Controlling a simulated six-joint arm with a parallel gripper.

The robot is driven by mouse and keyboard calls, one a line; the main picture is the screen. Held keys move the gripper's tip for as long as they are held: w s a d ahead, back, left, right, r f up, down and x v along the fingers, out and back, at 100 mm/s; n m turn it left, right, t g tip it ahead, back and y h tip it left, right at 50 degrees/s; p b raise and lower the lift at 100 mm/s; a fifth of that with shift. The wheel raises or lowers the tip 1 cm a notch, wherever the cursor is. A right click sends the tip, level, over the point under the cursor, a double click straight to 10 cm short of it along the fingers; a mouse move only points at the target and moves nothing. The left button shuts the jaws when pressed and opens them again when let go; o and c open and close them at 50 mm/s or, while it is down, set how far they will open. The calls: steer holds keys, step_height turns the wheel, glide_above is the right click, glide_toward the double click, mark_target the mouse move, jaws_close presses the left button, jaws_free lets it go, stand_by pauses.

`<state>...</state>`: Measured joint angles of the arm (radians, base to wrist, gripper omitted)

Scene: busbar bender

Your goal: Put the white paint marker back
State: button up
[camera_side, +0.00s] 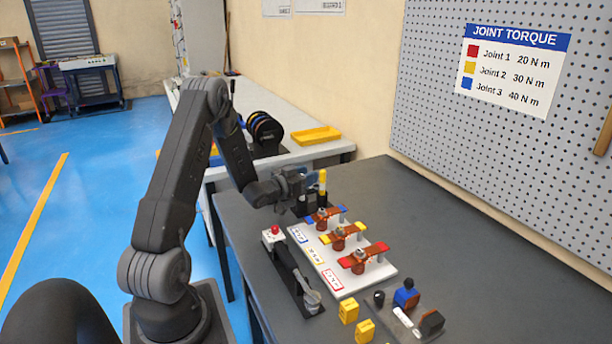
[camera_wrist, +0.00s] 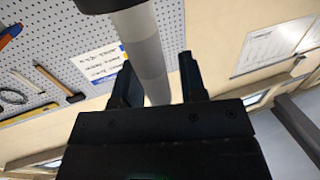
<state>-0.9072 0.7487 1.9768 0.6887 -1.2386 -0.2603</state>
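My gripper (camera_side: 305,186) is at the far end of the dark bench, beside a dark holder (camera_side: 312,205). An upright piece with a yellow top (camera_side: 322,180) stands there. In the wrist view a thick pale grey-white cylinder, seemingly the white paint marker (camera_wrist: 143,45), runs from the top edge down between my two fingers (camera_wrist: 158,85). Its upper end is dark. It lies close to the left finger, and a strip of wall shows between it and the right finger. My fingers are apart. The cylinder's lower end is hidden behind the gripper body.
A white board (camera_side: 330,272) carries several copper bars with red, yellow and blue parts. A tray (camera_side: 425,335), yellow blocks (camera_side: 348,310) and a black cup (camera_side: 379,298) are at the front. The bench's right side is clear.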

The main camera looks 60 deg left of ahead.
steer(key=shift+o, duration=0.3)
steer(key=shift+r, duration=0.6)
steer(key=v, duration=0.7)
steer(key=w+d+r+m+g, duration=0.1)
steer(key=w+d+r+g, duration=0.15)
steer(key=d+r, duration=0.35)
steer(key=w+d+r+g, duration=0.1)
steer(key=d+r+g, duration=0.3)
steer(key=d, duration=0.4)
steer(key=s+d+r+m+g+h, duration=0.1)
steer(key=s+d+r+g+h, duration=0.1)
steer(key=s+d, duration=0.7)
steer(key=s+d+r+m+g+h, duration=0.1)
steer(key=s+d+r+g+h, duration=0.1)
steer(key=s+d, duration=0.7)
steer(key=shift+s+d+g+h, duration=0.3)
steer(key=shift+d+g, duration=0.35)
steer(key=shift+d, duration=0.35)
